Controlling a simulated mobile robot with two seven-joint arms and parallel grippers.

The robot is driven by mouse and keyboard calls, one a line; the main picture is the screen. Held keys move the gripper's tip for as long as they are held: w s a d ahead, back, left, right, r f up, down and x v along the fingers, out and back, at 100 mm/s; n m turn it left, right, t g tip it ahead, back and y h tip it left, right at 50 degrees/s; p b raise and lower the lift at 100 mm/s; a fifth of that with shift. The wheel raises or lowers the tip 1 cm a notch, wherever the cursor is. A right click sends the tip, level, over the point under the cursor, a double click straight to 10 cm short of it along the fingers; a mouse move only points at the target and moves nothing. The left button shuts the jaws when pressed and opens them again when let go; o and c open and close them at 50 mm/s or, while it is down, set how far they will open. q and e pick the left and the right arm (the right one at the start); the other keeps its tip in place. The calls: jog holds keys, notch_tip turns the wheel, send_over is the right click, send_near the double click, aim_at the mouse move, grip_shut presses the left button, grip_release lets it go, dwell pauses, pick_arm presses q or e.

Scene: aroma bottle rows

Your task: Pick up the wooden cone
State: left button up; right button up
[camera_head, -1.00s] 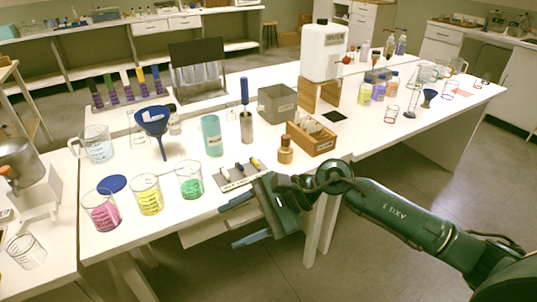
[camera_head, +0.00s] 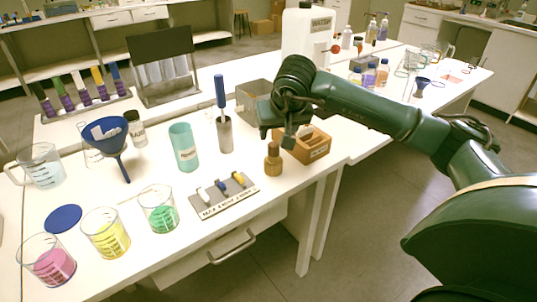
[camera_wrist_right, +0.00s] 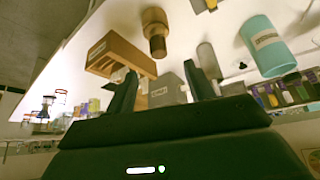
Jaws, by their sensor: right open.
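A small brown turned wooden piece (camera_head: 273,160), with a wide base and a narrower neck, stands upright on the white table in the head view; I take it for the wooden cone. It also shows at the top of the right wrist view (camera_wrist_right: 154,30). My right gripper (camera_head: 277,136) is open and empty, just above and behind this piece in the head picture. In the wrist view its two fingers (camera_wrist_right: 160,70) stand apart, with the piece beyond their tips and not between them. My left gripper is out of view.
A wooden box (camera_head: 312,148) stands close to the right of the piece, and a grey bin (camera_head: 252,92) behind.

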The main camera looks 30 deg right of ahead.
aim_at(274, 145)
jog(key=x, duration=0.5)
jog(key=shift+f, duration=0.2)
jog(key=shift+x, duration=2.7)
jog(key=shift+d+r, duration=0.1)
jog(key=shift+d, duration=0.05)
jog(key=c, duration=1)
